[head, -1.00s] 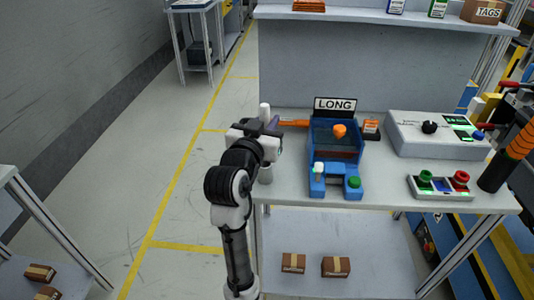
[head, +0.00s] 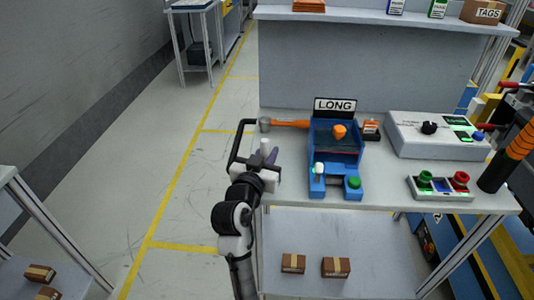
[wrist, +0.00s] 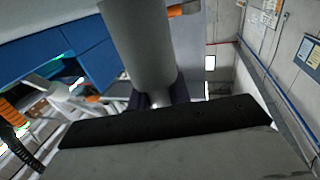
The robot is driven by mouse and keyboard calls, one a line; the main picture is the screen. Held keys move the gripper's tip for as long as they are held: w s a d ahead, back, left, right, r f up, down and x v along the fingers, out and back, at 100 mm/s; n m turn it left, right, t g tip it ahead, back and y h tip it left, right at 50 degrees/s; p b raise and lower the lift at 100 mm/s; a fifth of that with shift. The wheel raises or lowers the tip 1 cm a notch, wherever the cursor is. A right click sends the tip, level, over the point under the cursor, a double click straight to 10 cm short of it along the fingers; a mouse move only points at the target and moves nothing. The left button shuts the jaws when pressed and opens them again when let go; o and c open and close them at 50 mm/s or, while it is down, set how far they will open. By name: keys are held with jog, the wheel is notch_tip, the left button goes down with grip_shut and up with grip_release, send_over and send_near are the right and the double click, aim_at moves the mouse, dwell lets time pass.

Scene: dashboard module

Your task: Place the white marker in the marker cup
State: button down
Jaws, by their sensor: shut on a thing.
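A pale, thick cylinder, which I take for the white marker (wrist: 138,42), is held by my gripper (wrist: 157,94). In the wrist view it rises between the dark fingertips and hides part of the scene behind. In the head view my gripper (head: 269,157) is at the left edge of the workbench, left of the blue fixture. Only a short white end of the marker (head: 264,144) shows there; the rest is hidden by the gripper. I cannot tell for certain which thing is the marker cup; a dark cylinder (head: 494,173) stands at the bench's right end.
A blue fixture (head: 322,153) with a LONG sign (head: 335,104) stands on the workbench (head: 390,180). An orange-handled hammer (head: 290,124) lies behind my gripper. A grey control box (head: 425,145) and a button panel (head: 441,187) are at the right.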

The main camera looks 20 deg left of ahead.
jog(key=c, duration=1.3)
grip_release()
jog(key=shift+f, duration=0.1)
jog(key=shift+r, duration=0.2)
jog(key=shift+s+f, duration=0.15)
jog(key=shift+s, duration=0.2)
jog(key=s, duration=1.1)
jog(key=shift+s+d, duration=0.15)
